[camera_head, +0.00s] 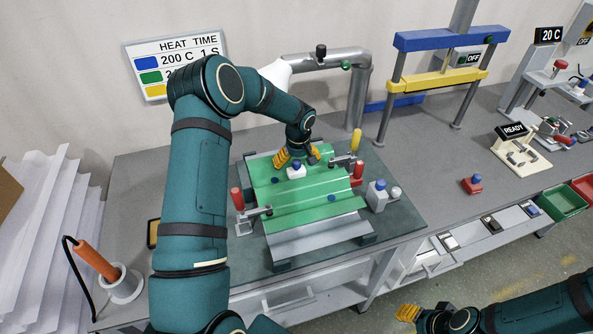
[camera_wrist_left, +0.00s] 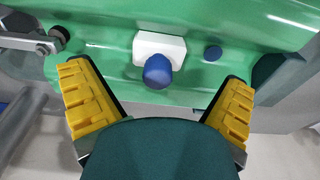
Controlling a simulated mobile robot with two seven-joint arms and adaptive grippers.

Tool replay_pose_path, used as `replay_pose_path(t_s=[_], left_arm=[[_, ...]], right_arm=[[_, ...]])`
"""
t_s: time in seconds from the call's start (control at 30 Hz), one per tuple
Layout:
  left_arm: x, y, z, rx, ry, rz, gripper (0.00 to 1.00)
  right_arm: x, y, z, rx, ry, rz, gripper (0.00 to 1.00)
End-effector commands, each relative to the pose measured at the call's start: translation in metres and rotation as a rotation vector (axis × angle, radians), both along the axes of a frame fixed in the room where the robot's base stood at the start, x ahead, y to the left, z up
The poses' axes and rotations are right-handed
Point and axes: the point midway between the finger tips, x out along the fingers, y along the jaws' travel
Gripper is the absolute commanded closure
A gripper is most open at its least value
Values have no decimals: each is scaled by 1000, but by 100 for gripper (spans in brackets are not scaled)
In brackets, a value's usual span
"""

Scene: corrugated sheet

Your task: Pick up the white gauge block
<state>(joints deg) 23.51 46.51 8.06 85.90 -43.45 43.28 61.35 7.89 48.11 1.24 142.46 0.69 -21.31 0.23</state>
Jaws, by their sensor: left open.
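The white gauge block (camera_head: 297,173) with a blue knob sits on the green corrugated sheet (camera_head: 290,215), near its far edge. In the left wrist view the white block (camera_wrist_left: 174,46) lies ahead of and between my yellow fingers, with its blue knob toward me. My left gripper (camera_head: 297,156) is open and empty just behind the block in the head view, apart from it. In the left wrist view a clear gap separates both fingers (camera_wrist_left: 158,82) from the block. My right gripper (camera_head: 408,313) is at the bottom right, away from the bench; its jaw opening is unclear.
Toggle clamps with red handles stand at the sheet's left (camera_head: 238,198) and right (camera_head: 357,172). A grey block with a blue knob (camera_head: 377,196) stands right of the sheet. A pipe arm (camera_head: 355,100) rises behind. A soldering-iron-like tool (camera_head: 97,262) stands in a holder at left.

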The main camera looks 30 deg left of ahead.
Motion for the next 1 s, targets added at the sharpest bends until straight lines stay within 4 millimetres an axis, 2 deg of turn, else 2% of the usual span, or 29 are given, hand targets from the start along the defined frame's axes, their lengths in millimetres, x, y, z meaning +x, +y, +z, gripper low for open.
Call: replay_pose_path(t_s=[0.13,0.4,0.73,0.93,1.0], left_arm=[[2,2,-11,-2,1,1,0],[6,6,-47,-2,3,0,0],[7,7,-53,0,0,0,0],[7,7,-53,0,0,0,70],[7,7,-53,0,0,0,74]], right_arm=[[0,0,1,0,0,0,53],[0,0,3,1,0,0,53],[0,0,3,1,0,0,53],[0,0,3,1,0,0,53],[0,0,3,1,0,0,53]])
